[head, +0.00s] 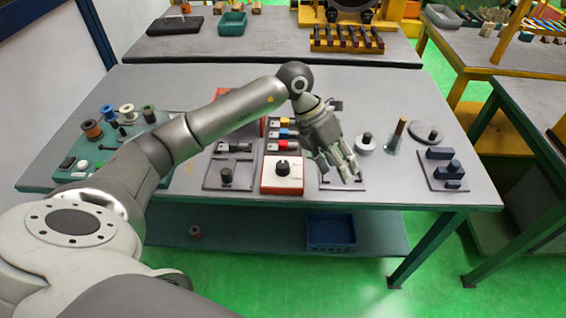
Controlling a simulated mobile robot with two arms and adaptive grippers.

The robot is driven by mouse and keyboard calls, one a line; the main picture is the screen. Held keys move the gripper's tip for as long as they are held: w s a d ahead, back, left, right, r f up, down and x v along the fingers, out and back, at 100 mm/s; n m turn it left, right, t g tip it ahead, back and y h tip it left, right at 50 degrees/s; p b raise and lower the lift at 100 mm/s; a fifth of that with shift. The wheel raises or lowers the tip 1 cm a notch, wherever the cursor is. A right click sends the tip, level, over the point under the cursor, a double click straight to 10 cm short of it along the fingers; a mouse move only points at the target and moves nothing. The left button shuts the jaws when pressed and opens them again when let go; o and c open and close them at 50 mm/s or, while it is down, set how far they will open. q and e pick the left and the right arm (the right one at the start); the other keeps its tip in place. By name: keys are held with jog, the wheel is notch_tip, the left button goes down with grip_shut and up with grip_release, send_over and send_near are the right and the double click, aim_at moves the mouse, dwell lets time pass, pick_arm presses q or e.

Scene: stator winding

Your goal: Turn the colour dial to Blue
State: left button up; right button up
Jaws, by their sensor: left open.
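The colour dial appears to be the black knob (282,168) on a white-topped box with a red-orange front (281,188), near the front edge of the grey table. Its pointer and markings are too small to read. My left gripper (346,172) is open and empty, pointing down over a grey plate (327,183) just right of the dial box. It is apart from the knob. My right gripper is not in view.
Red, blue and yellow blocks (284,134) sit behind the dial. Left of it is a grey plate with a black knob (226,175). A green tray with spools (110,140) stands far left. Right are a white disc (365,147), a cone post (395,138) and dark blocks (444,168).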

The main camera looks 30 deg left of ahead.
aim_at(283, 164)
pick_arm(q)
jog(key=a+r+n+g+y, duration=0.15)
jog(key=a+y, duration=0.45)
jog(key=a, duration=0.9)
jog(key=shift+n, duration=0.25)
notch_tip(283, 164, down, 10)
jog(key=p, duration=0.2)
jog(key=shift+s+d+f+p, duration=0.1)
jog(key=shift+f+p, duration=0.1)
jog(key=shift+p, duration=0.1)
